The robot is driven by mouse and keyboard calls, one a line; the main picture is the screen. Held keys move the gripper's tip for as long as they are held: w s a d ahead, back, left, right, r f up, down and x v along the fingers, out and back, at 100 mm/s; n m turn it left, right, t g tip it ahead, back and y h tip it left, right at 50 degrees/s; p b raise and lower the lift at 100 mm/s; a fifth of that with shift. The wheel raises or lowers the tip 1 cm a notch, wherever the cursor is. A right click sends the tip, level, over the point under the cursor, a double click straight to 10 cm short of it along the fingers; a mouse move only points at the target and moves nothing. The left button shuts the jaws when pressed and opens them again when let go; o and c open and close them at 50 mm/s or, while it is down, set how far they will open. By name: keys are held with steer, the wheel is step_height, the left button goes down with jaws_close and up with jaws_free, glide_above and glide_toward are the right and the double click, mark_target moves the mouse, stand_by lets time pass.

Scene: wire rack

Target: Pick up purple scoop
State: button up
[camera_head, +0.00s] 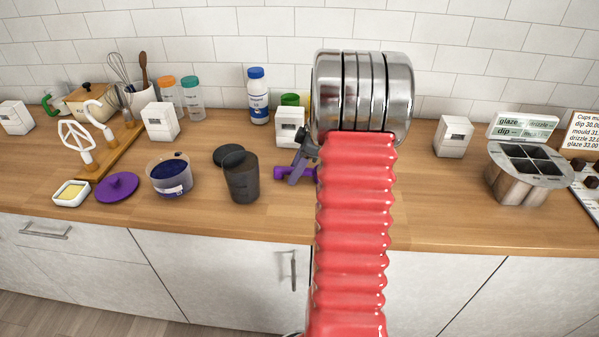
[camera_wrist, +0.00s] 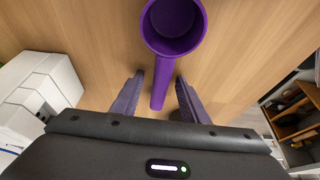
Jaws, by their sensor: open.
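The purple scoop (camera_wrist: 174,42) lies on the wooden counter. In the wrist view its round cup is at the top, and its straight handle points down toward my gripper (camera_wrist: 158,98). My gripper is open, with one finger on each side of the handle and a visible gap on both sides. In the head view a small part of the purple scoop (camera_head: 282,173) shows at the fingers of my gripper (camera_head: 297,170). The rest of it there is hidden behind my red arm.
A dark grey cup (camera_head: 241,180) stands just left of the gripper, with a black disc (camera_head: 229,155) behind it. A white box-shaped device (camera_head: 290,130) stands behind the gripper. A tub of dark blue contents (camera_head: 169,178) and a purple lid (camera_head: 117,187) are farther left.

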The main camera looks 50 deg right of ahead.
jaws_close()
stand_by(0.6)
